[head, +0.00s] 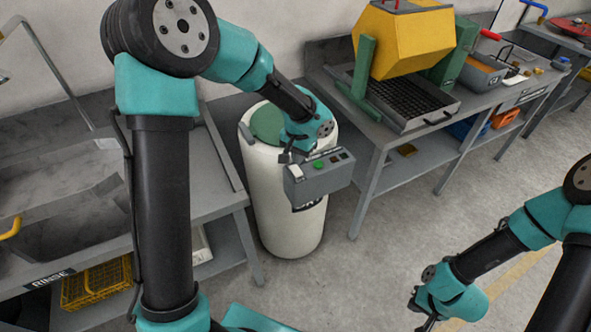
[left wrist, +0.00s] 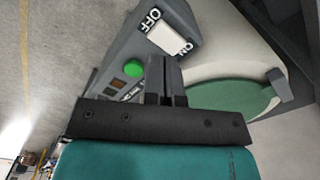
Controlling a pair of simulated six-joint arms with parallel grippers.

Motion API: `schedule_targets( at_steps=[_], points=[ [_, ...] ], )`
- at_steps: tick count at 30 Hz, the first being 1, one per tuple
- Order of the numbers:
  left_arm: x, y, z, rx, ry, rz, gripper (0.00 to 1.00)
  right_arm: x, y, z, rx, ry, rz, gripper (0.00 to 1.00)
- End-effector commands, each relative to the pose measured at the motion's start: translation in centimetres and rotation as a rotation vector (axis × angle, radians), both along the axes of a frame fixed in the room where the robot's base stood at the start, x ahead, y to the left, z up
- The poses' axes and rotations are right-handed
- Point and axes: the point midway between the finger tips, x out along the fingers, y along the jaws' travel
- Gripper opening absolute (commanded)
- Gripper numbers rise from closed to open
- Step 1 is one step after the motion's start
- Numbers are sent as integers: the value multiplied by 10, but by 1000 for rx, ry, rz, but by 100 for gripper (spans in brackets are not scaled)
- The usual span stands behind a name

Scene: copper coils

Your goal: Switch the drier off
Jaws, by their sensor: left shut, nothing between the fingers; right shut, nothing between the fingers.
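The drier (head: 285,225) is a white drum with a green lid (head: 268,122), which also shows in the left wrist view (left wrist: 235,97). A grey control box (head: 322,180) is on its front. The box has a white rocker switch (head: 297,171), a green button (head: 319,164) and small dark squares. In the left wrist view the switch (left wrist: 170,38) lies between the labels OFF and ON. My left gripper (head: 288,156) is shut and empty; its fingertips (left wrist: 165,62) appear just by the switch's ON end, contact unclear. My right gripper (head: 428,322) is shut and empty, low at the right, far from the drier.
A grey sink bench (head: 232,195) marked RINSE stands left of the drier, with a yellow basket (head: 95,285) below. A workbench (head: 375,132) with a yellow barrel tumbler (head: 400,42) stands to the right. The floor (head: 385,240) in front is clear.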

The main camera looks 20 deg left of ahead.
Motion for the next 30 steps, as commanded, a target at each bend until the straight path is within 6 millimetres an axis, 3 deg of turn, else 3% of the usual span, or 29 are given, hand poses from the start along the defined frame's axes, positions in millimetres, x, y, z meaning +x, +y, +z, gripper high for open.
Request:
schedule_targets(
  at_steps=[9,24,30],
  points=[
    [0,0,17,0,-1,0,0,0,0,0,0,0,0,0],
    [0,-1,18,-2,1,-1,0,0,0,0,0,0,0,0],
    [-6,-18,14,-35,22,-12,0,0,0,0,0,0,0,0]
  ],
)
